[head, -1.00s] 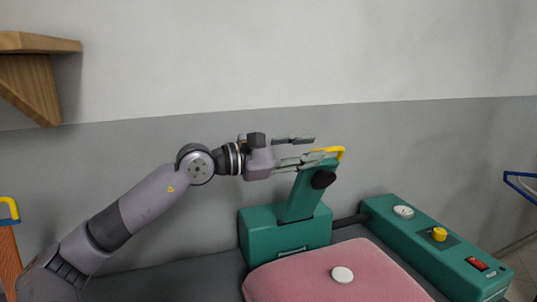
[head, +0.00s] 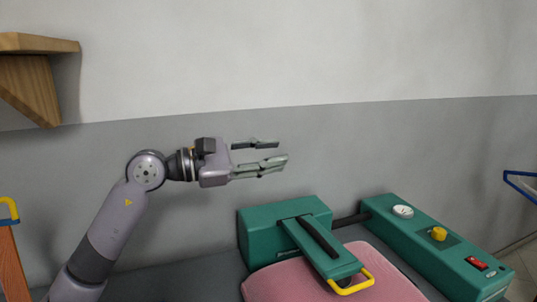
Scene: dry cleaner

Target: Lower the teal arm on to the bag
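The teal arm (head: 323,252) is lowered, sloping from its teal housing (head: 262,234) forward over the pink bag (head: 285,284). Its yellow handle (head: 352,283) is at the near end, over the bag. The arm's end hides part of the bag; I cannot tell from here how firmly it presses on it. My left gripper (head: 268,155) is open and empty, in the air above and behind the housing, pointing right, apart from the arm and handle. My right gripper is not in view.
A teal control box (head: 440,250) with a gauge (head: 403,211), a yellow knob (head: 439,234) and a red switch (head: 477,263) stands to the right. A wooden shelf bracket (head: 35,75) is on the wall at upper left. A blue rail (head: 520,182) shows at the right edge.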

